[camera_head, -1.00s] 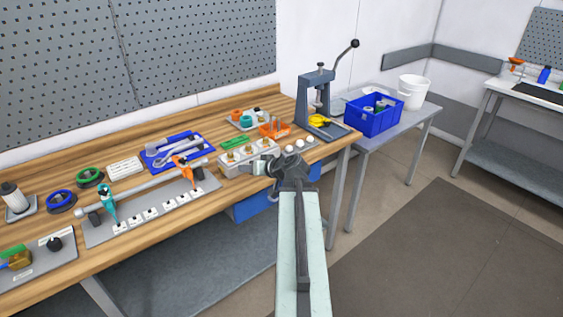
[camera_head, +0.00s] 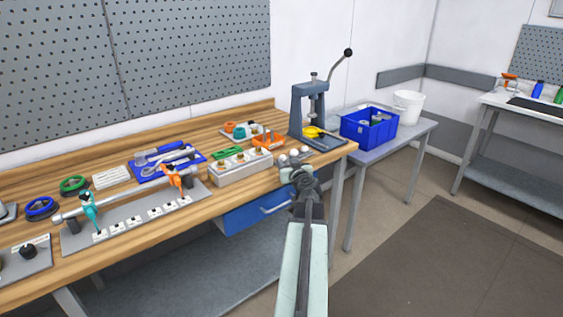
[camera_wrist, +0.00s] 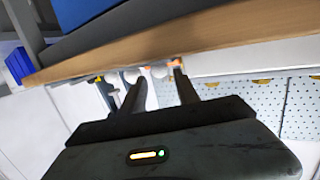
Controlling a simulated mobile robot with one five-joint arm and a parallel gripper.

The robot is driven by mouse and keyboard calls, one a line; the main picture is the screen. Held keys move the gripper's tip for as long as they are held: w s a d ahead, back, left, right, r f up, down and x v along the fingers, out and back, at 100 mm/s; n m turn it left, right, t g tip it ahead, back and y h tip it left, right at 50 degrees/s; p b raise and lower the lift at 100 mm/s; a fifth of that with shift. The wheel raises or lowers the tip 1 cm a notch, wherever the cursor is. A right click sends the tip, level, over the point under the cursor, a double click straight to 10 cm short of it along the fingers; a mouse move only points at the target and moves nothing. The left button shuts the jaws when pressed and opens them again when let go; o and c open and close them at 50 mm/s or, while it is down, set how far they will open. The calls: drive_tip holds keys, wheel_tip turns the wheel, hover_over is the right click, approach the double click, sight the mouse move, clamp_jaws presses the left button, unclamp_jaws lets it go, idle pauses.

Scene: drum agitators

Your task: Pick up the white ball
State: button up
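Small white balls sit near the front right edge of the wooden bench; one white ball (camera_head: 283,161) shows just beyond my gripper (camera_head: 298,170), with others beside it. My arm and wrist hide part of this spot and the fingers in the head view. In the wrist view, which is turned over, my gripper (camera_wrist: 160,84) has its two dark fingers apart with nothing held. A white ball (camera_wrist: 160,72) shows past the fingertips, in the gap between them, and another pale round shape lies by the left finger. I cannot tell the exact distance to them.
A grey block with knobs (camera_head: 240,172) and an orange holder (camera_head: 268,141) stand left of the balls. A blue-grey lever press (camera_head: 308,112) stands behind them. A blue bin (camera_head: 369,130) is on the side table. The floor at the right is clear.

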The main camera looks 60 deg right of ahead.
sight(283, 158)
drive_tip(key=x, duration=0.3)
drive_tip(key=shift+w+d+f, duration=0.1)
drive_tip(key=shift+w+d, duration=0.1)
drive_tip(key=shift+w, duration=0.1)
drive_tip(key=shift+a, duration=0.1)
clamp_jaws()
wheel_tip(283, 158, up, 10)
drive_tip(key=p, duration=0.9)
drive_tip(key=shift+p, duration=0.35)
